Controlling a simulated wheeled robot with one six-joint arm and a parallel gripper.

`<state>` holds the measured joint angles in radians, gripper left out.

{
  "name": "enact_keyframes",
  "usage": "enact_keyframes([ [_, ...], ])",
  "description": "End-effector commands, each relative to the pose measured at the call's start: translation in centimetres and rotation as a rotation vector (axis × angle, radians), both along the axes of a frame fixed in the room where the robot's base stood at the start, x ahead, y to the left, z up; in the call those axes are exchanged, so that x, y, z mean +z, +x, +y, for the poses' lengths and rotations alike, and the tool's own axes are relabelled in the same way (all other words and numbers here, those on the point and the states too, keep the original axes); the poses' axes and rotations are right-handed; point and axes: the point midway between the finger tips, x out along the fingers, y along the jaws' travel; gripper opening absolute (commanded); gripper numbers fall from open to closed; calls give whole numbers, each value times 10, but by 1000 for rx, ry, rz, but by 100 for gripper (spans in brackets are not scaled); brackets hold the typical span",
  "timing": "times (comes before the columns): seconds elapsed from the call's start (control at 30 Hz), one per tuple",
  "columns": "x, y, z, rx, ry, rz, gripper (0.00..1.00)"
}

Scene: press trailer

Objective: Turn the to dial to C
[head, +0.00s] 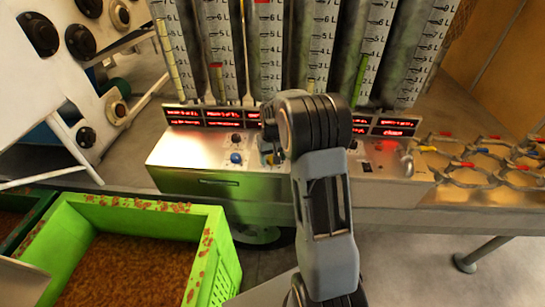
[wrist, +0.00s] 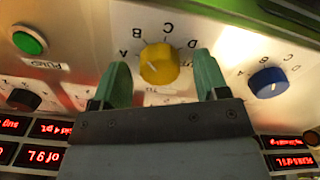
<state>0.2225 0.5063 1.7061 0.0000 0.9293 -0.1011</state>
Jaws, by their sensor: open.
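In the wrist view a yellow dial (wrist: 158,66) sits on the metal panel, ringed by the letters A, B, C and D. C is near its top in this picture; I cannot tell which letter it points to. My gripper (wrist: 161,60) is open, with one green finger on each side of the yellow dial; contact cannot be told. A blue dial (wrist: 268,83) with its own letters is to the right.
Red displays (wrist: 290,160) line the panel. In the head view, tall gauges (head: 270,50) rise behind the console (head: 210,185). A green crate (head: 150,210) stands in front on the left.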

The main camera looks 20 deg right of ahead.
Motion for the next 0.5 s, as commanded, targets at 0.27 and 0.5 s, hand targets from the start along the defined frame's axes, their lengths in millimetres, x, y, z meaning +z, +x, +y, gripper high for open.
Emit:
enact_keyframes([
  [0.27, -2, 0, 0, 0, 0, 0, 67],
  [0.5, -2, 0, 0, 0, 0, 0, 49],
])
